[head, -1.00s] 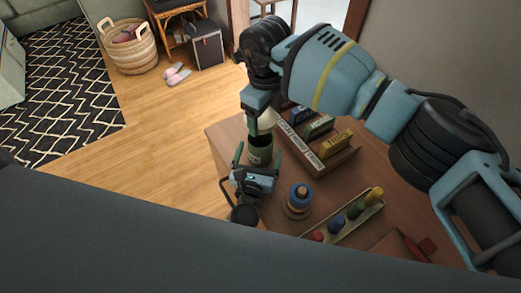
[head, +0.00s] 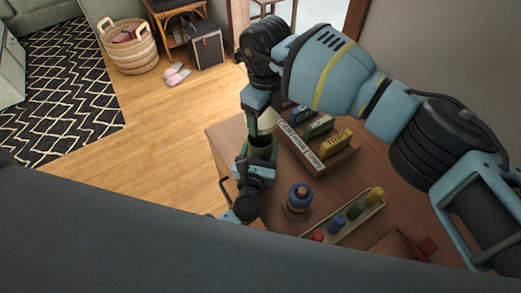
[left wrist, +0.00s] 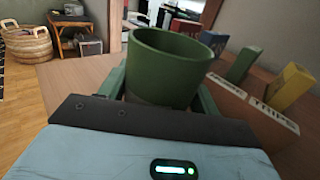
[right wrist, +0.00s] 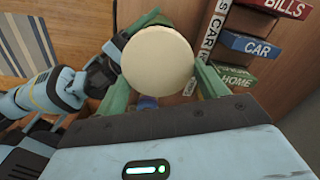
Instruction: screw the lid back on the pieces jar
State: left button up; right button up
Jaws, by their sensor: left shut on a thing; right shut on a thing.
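The green pieces jar (head: 262,146) stands upright near the table's far left corner. Its open rim (left wrist: 170,45) faces up in the left wrist view, with no lid on it. My left gripper (head: 258,163) is shut around the jar's sides. The round cream lid (right wrist: 157,60) is in my right gripper (right wrist: 158,85), which is shut on its edges. In the head view the lid (head: 267,121) is just above the jar, partly hidden by my right gripper. I cannot tell whether the lid touches the rim.
A wooden sorter (head: 336,160) with labelled coloured blocks stands right of the jar. A ring stacker (head: 299,200), a tray (head: 364,215) of coloured pegs and a red item (head: 428,246) are nearer. The wooden table (head: 222,135) ends close left of the jar.

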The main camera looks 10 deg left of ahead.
pick_arm(q)
jog(key=shift+c, duration=1.4)
pick_arm(e)
jog(key=shift+f, duration=2.5)
jog(key=shift+f, duration=0.1)
jog(key=shift+f, duration=0.75)
jog(key=shift+f, duration=0.55)
